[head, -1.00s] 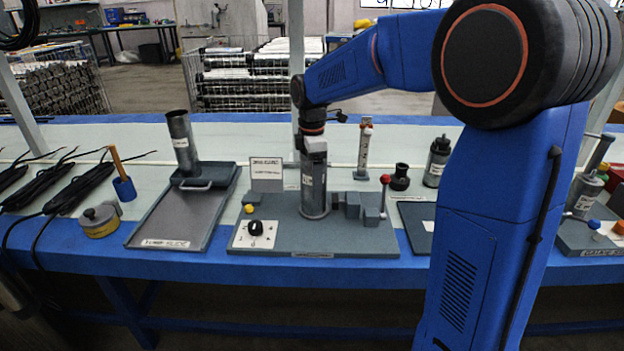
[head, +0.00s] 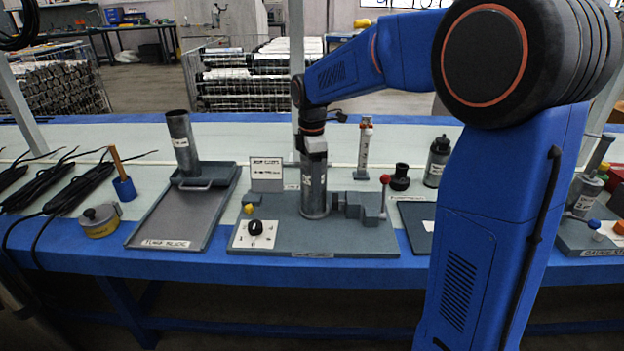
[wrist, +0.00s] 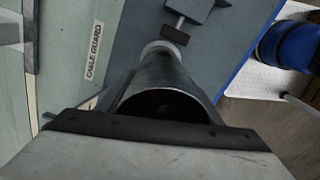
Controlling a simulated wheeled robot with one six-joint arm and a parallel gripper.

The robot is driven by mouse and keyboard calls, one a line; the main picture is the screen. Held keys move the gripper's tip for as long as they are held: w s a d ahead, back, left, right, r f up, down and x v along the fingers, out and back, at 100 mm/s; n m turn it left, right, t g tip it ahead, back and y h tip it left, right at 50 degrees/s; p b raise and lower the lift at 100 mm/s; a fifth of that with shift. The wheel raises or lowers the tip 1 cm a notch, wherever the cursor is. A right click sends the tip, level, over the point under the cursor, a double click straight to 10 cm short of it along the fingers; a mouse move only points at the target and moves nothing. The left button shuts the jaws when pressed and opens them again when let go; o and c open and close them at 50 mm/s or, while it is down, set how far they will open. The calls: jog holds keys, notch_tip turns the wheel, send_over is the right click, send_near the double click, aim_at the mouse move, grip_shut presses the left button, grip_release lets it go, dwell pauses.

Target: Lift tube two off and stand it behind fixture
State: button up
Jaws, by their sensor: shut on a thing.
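A grey metal tube (head: 314,190) stands upright on the fixture (head: 260,215), a grey base plate with a stepped clamp block (head: 352,205) close to the tube's right side. My gripper (head: 313,148) is above, shut on the tube's upper end, with the jaws hard to make out. In the wrist view the tube's dark round mouth (wrist: 160,104) shows just beyond the dark jaw edge (wrist: 160,128). The tube's foot seems to rest on the plate. A second grey tube (head: 182,145) stands in a tray at left.
The tray (head: 165,225) is left of the fixture. A sign (head: 266,172), a slim white-and-red stand (head: 364,148) and a black cup (head: 400,178) stand behind or right of it. A red-knobbed lever (head: 384,185) rises at the fixture's right. Pale table lies clear farther back.

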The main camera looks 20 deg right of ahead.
jog(key=shift+r, duration=0.75)
dwell(0.4)
notch_tip(320, 180, up, 19)
dwell(4.0)
dwell(0.4)
